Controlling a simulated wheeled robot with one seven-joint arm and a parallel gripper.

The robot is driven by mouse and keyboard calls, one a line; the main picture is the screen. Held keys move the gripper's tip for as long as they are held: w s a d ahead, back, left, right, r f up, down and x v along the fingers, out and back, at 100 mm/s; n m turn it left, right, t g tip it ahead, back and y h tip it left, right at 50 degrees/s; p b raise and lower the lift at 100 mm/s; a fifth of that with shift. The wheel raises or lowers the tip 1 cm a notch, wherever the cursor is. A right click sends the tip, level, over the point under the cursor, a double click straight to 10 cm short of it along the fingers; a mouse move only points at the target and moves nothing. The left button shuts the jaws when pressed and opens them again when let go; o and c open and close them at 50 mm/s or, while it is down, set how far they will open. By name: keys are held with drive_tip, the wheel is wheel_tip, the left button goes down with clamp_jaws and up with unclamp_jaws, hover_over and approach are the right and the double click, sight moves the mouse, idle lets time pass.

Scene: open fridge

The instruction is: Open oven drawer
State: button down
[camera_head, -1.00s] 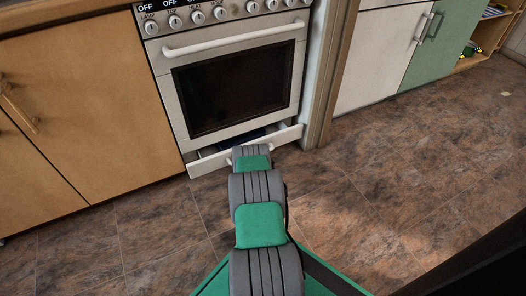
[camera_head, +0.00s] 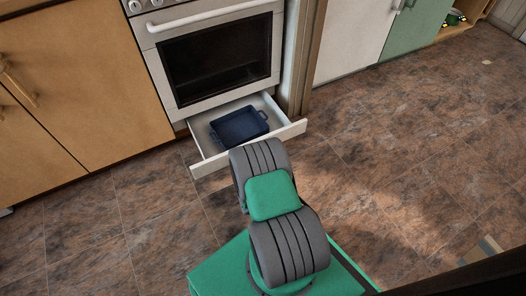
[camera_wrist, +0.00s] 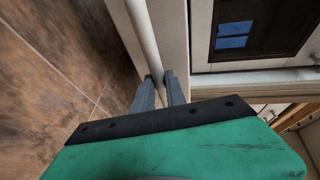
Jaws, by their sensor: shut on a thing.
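The white oven (camera_head: 213,55) stands between the wooden cabinets and a wooden post, its glass door closed. Below the door, the white oven drawer (camera_head: 202,146) is pulled well out. A dark blue baking dish (camera_head: 239,126) lies inside it. In the head view my arm hides part of the drawer front and my gripper. In the wrist view my gripper (camera_wrist: 160,82) is shut on the pale drawer handle (camera_wrist: 142,35), with one dark finger on each side of the bar.
Wooden cabinets (camera_head: 85,80) stand left of the oven. A white cabinet (camera_head: 352,38) and a green cabinet door (camera_head: 414,28) stand to the right. The brown tiled floor (camera_head: 400,150) is clear in front and to the right.

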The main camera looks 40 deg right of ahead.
drive_tip(key=shift+s, duration=0.2)
drive_tip(key=c, duration=1.4)
unclamp_jaws()
drive_tip(key=shift+o, duration=0.2)
drive_tip(key=shift+s, duration=0.1)
